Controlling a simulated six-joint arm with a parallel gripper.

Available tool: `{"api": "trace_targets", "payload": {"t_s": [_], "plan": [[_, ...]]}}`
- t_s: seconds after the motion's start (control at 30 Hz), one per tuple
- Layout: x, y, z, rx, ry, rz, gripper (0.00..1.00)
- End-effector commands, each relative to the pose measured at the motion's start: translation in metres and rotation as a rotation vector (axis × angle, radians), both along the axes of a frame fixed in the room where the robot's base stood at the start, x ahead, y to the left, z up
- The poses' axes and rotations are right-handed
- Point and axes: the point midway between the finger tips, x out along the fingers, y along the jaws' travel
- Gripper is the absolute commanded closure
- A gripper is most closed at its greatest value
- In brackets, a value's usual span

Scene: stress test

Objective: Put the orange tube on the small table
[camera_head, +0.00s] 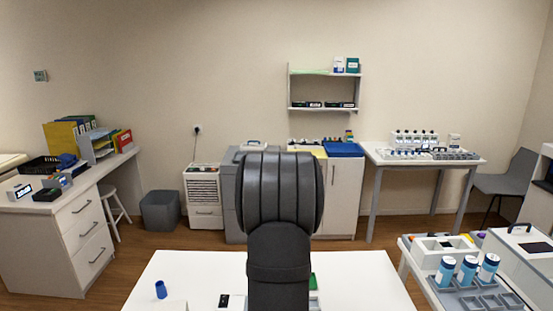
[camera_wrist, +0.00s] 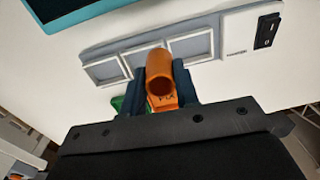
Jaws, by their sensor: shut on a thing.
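In the head view, my arm hides the gripper and tube. A white table (camera_head: 190,268) stands directly in front; I cannot tell whether it is the small table.
A blue cup (camera_head: 160,289) stands on the white table's left part, near a small black item (camera_head: 223,300). A green thing (camera_wrist: 118,103) is beside the left finger. At right, a grey tray (camera_head: 470,300) holds blue-and-white containers. A grey-legged table (camera_head: 375,162) stands against the wall.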

Motion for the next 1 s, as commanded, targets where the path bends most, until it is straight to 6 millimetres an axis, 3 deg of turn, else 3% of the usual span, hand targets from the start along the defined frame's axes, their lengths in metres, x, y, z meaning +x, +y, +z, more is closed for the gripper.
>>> {"api": "trace_targets", "payload": {"t_s": [0.23,0.33,0.73,0.87,1.0], "plan": [[0.0,0.0,0.001,0.0,0.0,0.012,0.97],[0.001,0.0,0.01,0.0,-0.003,0.011,0.97],[0.001,0.0,0.116,0.0,-0.006,0.01,0.97],[0.001,0.0,0.141,0.0,-0.005,0.01,0.97],[0.01,-0.022,0.143,-0.001,0.0,-0.037,0.97]]}}
